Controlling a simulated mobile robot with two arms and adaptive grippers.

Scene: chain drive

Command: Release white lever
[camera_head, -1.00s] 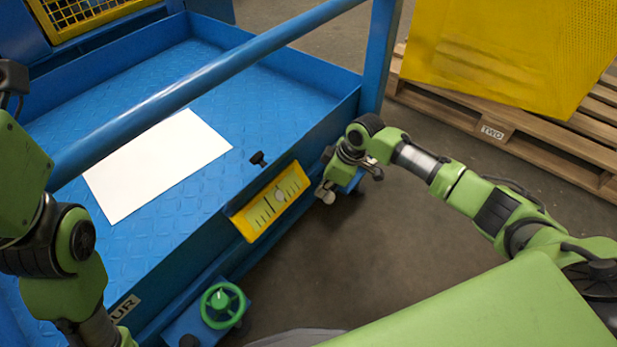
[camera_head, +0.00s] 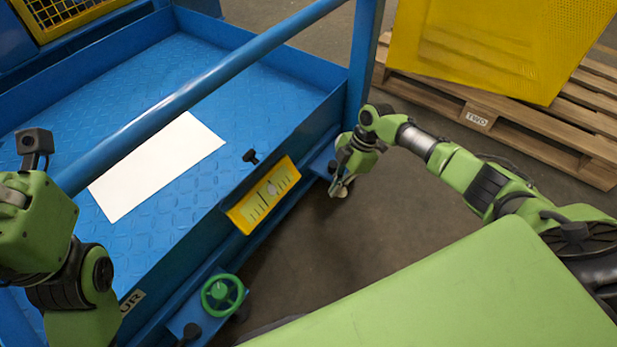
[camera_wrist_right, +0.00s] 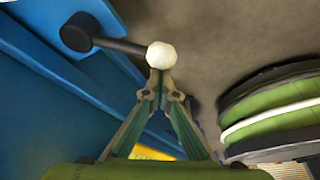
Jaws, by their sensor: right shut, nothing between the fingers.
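The white lever shows in the right wrist view as a white ball knob (camera_wrist_right: 161,55) on a dark rod, which runs left to a round black pivot on the blue machine. My right gripper (camera_wrist_right: 160,88) is shut, with its tips right at the knob's lower edge in that view; nothing is between the fingers. Whether the tips touch the knob I cannot tell. In the head view my right gripper (camera_head: 341,186) points down beside the machine's right corner, and it mostly hides the lever there. My left arm is at the left edge, its fingers out of the picture.
The blue platform (camera_head: 185,75) has a rail across it and a white sheet (camera_head: 158,166) on it. A wooden pallet (camera_head: 545,135) bears a yellow crate (camera_head: 500,45).

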